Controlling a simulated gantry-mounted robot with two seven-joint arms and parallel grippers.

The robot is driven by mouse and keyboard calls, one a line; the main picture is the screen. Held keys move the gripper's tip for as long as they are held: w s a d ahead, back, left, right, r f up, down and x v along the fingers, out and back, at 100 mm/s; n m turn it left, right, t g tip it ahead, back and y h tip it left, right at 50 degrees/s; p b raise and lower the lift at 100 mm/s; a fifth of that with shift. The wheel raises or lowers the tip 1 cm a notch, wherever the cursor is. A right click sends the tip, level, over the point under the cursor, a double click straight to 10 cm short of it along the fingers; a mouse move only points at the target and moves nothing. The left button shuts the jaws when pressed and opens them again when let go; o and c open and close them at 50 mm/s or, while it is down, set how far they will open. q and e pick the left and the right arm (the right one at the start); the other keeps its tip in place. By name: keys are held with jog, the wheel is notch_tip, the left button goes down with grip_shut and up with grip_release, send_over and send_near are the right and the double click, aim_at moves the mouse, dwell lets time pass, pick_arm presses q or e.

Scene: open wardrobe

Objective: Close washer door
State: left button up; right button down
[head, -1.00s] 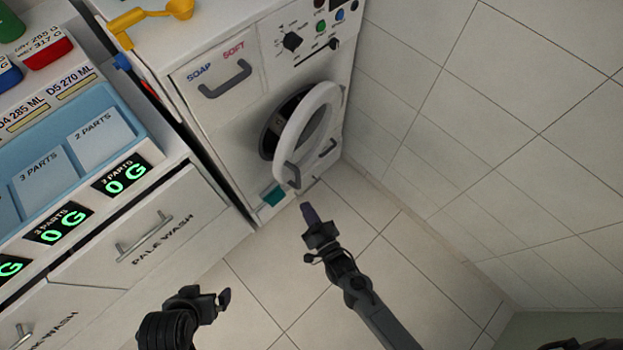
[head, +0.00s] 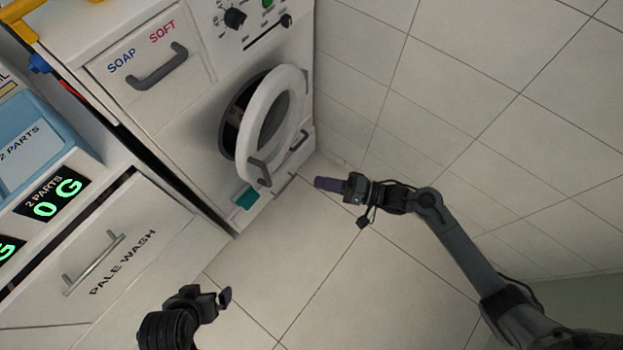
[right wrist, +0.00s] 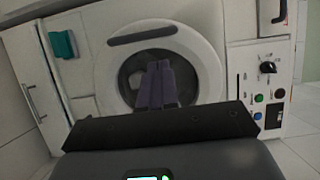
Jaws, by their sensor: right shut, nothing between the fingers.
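The washer (head: 180,115) is a white front-loader at upper middle in the head view. Its round door (head: 249,132) is a white ring standing ajar, swung out from the dark drum opening, with a grey handle (head: 259,172) at its lower edge. In the right wrist view the door ring (right wrist: 212,70) faces me, with the handle (right wrist: 142,35) at its top. My right gripper (head: 318,183) is shut and empty, right of the door and apart from it, its purple fingers pointing left. My left gripper (head: 224,297) is low in the head view; its jaw opening is unclear.
A cabinet with a PALE WASH drawer (head: 110,250) stands left of the washer. A tiled wall (head: 450,100) rises at the right. The floor (head: 290,265) before the washer is clear. A teal part (head: 246,198) sits low on the washer front.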

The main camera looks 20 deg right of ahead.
jog(key=b+x, duration=0.5)
jog(key=x, duration=0.8)
jog(key=shift+b, duration=0.3)
jog(key=shift+w+r, duration=0.1)
jog(key=shift+r, duration=0.05)
